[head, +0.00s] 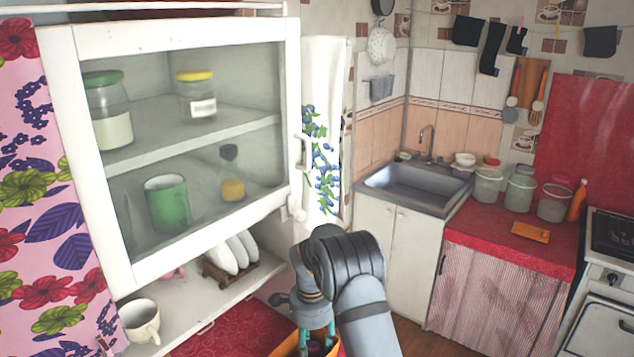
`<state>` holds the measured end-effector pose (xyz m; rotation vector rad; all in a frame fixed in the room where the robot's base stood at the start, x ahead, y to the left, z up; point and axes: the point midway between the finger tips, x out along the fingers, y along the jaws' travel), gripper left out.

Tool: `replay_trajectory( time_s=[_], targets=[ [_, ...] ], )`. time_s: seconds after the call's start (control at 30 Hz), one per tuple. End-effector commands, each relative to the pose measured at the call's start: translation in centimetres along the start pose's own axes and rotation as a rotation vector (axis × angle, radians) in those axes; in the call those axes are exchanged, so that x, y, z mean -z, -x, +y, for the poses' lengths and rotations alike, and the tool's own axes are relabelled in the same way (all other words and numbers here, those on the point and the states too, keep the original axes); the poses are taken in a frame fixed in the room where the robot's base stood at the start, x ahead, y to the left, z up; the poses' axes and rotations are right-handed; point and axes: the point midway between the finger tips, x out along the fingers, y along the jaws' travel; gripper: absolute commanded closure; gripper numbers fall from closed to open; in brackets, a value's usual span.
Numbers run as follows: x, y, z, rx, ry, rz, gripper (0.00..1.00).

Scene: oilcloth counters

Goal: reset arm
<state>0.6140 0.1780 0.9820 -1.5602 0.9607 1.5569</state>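My arm rises from the bottom edge and bends at a dark grey joint in the lower middle. Its end points down over the red counter in front of the cabinet. My gripper (316,340) shows only in part at the bottom edge, as teal pieces below the wrist. Its fingertips are not clear, so I cannot tell whether it is open or shut or holds anything. An orange-yellow object (285,349) lies around or behind it, cut off by the frame.
A white glass-door cabinet (170,38) with jars and a green mug (168,203) stands left, close to my arm. A cream mug (140,320) and plates (235,252) are on its lower shelf. The sink (415,188), canisters (520,190) and stove (605,280) are right.

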Motion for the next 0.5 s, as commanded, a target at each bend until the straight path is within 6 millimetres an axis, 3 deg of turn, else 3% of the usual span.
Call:
replay_trajectory(
  time_s=[0.03,0.5],
  targets=[
    [0.1,1.7,-0.4,0.014,-0.001,0.002,0.57],
    [0.1,12.1,-0.2,0.011,-0.002,0.001,0.57]
  ],
)
